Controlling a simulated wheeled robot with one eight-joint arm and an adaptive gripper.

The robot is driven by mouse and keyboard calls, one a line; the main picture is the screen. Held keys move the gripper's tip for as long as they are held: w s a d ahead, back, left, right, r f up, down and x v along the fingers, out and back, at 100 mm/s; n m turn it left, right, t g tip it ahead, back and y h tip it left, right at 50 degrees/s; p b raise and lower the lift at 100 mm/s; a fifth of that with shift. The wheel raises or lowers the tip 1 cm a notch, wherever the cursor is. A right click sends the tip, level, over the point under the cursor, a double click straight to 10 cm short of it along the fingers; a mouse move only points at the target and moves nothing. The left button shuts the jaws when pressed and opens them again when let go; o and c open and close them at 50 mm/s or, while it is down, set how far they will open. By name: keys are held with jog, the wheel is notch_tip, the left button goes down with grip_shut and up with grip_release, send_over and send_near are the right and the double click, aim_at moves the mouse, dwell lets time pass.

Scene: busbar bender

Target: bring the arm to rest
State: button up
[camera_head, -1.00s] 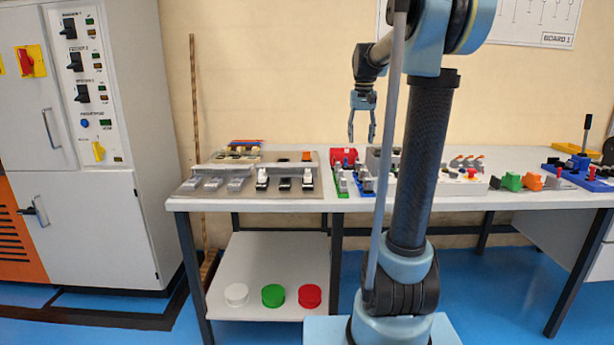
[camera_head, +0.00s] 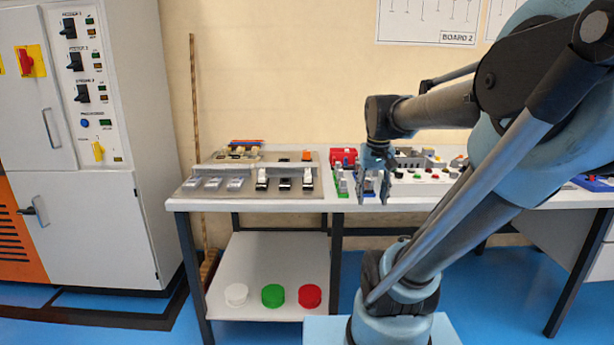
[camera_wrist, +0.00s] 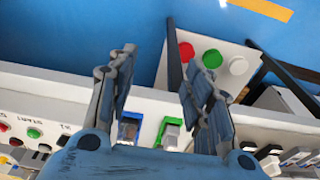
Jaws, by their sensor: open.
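My gripper (camera_head: 374,188) hangs fingers-down in front of the table's front edge in the head view, to the right of the grey switch panel. Its fingers are apart with nothing between them. In the wrist view my gripper (camera_wrist: 160,85) shows two spread blue-grey fingers, with the white table edge (camera_wrist: 150,100) beyond them. My arm reaches in from the right of the head view and its lower part leans to the right.
The table (camera_head: 290,204) carries a grey panel (camera_head: 225,195) with switches, and a red block (camera_head: 343,156). White, green (camera_head: 273,295) and red discs lie on the lower shelf. A white cabinet (camera_head: 80,220) stands left.

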jog(key=s+f, duration=1)
jog(key=f, duration=0.2)
jog(key=shift+s+f+t, duration=0.35)
jog(key=shift+t, duration=0.05)
jog(key=shift+w+f, duration=0.2)
jog(key=shift+w, duration=0.2)
